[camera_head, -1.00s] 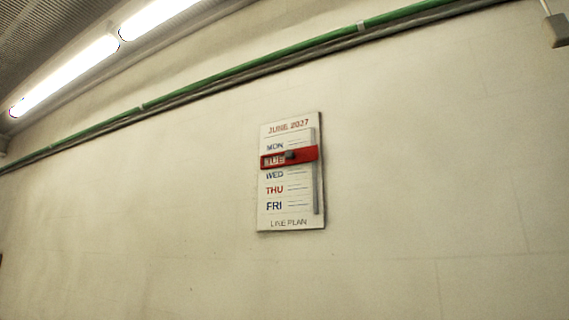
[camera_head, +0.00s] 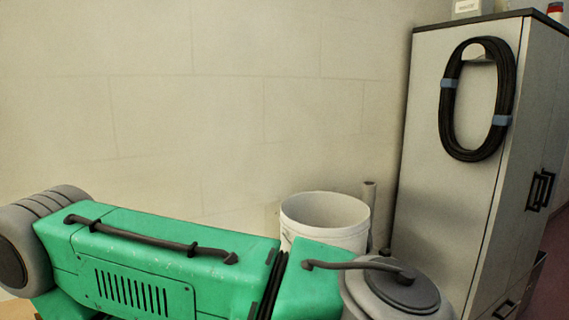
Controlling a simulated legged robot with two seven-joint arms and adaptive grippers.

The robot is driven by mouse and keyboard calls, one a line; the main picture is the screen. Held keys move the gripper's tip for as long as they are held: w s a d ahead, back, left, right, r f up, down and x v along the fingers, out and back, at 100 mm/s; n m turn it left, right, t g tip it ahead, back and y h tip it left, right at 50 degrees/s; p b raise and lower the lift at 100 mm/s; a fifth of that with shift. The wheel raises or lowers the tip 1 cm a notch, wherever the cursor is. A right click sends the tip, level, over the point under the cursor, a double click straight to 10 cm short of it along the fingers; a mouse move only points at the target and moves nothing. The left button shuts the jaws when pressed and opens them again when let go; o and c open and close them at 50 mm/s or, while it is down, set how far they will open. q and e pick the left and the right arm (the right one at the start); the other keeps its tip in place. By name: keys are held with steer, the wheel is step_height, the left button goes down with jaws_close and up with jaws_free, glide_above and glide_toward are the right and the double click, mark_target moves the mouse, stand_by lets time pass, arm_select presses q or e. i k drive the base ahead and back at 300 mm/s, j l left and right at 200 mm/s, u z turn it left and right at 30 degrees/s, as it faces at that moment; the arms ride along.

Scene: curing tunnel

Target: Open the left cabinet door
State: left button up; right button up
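A tall light-grey cabinet (camera_head: 430,200) with a dark top stands upright at the right of the head view. Its broad side panel faces me, and its front is seen at a steep angle at the far right. Dark handles (camera_head: 540,190) sit close together midway up the front. The doors look shut, but the angle is too steep to tell the left door clearly from the right. Neither of my grippers is in view.
A coiled black cable (camera_head: 447,110) with blue ties hangs on the cabinet's side. A white bucket (camera_head: 325,215) stands left of the cabinet, its lower part hidden. A pale block wall (camera_head: 200,100) runs behind. Reddish floor (camera_head: 553,270) shows at the lower right.

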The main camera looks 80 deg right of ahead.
mark_target(542, 47)
steer(key=z, duration=3.75)
steer(key=i+l+z, duration=0.15)
